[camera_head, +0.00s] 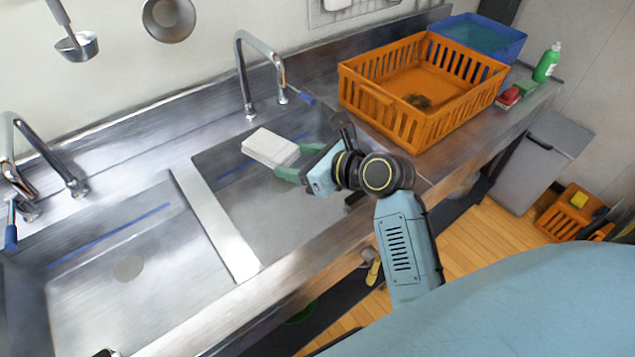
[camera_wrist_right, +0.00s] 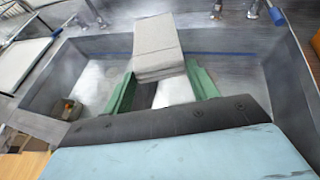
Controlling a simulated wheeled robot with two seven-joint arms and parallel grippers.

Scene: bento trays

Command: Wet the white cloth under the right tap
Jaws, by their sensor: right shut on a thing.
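The white cloth (camera_head: 270,148), a folded pad, is held over the right sink basin (camera_head: 240,205). My right gripper (camera_head: 293,161) has its green fingers closed on the cloth's near end. In the right wrist view the cloth (camera_wrist_right: 158,42) sticks out beyond the fingers (camera_wrist_right: 163,80). The right tap (camera_head: 241,70), a curved metal pipe, stands at the back of that basin, behind the cloth in the head view. I cannot tell whether the cloth is directly below its outlet. No running water shows.
A left tap (camera_head: 42,150) stands over the left basin (camera_head: 95,300), past a metal divider (camera_head: 215,225). An orange crate (camera_head: 425,125) and a blue bin (camera_head: 485,38) stand on the counter at right. A green bottle (camera_head: 547,62) is at the far end.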

